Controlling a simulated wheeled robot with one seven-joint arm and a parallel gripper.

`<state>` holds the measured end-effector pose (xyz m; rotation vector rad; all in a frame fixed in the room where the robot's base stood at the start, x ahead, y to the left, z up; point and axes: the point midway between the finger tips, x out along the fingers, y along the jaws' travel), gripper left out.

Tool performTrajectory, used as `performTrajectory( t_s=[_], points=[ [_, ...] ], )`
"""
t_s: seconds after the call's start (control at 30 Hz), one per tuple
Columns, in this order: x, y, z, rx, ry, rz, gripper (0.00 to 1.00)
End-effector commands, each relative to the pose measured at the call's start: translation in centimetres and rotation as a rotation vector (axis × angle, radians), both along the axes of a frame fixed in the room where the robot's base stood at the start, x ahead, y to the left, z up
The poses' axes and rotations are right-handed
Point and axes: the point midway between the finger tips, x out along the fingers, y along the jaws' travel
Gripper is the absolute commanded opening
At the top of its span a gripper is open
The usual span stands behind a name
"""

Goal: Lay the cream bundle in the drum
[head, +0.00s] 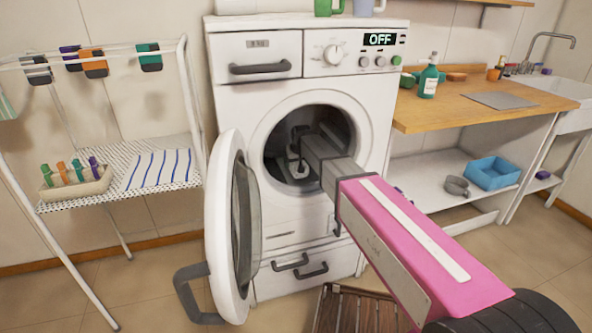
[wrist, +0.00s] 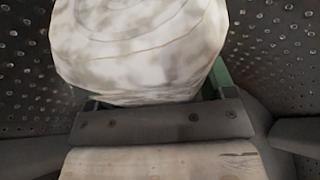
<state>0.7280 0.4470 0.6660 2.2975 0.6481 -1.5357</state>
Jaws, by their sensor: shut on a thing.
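The cream bundle (wrist: 140,45) is a rolled, mottled cloth that fills the upper middle of the wrist view. My gripper (wrist: 148,82) is shut on it, with green finger parts at both sides of the roll. The perforated metal wall of the drum (wrist: 278,50) surrounds it in the wrist view. In the head view my arm reaches through the round opening of the white washer, and my gripper (head: 297,150) is inside the dark drum (head: 277,160). The bundle is mostly hidden there. I cannot tell whether it touches the drum floor.
The washer door (head: 222,235) hangs open to the left of the opening. A drying rack (head: 165,150) stands left, and a wooden counter (head: 460,112) with a green bottle (head: 428,80) stands right. A slatted wooden mat (head: 345,308) lies on the floor in front.

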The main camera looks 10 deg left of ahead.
Motion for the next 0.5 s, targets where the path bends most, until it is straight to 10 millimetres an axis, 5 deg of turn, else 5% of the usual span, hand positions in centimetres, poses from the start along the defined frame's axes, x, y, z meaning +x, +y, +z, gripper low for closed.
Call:
performTrajectory(
  t_s=[0.23, 0.5],
  points=[
    [0.0, 0.0, -3.0, -0.001, 0.001, 0.0, 0.43],
    [0.0, 0.0, -3.3, 0.001, -0.001, 0.0, 0.43]
  ],
)
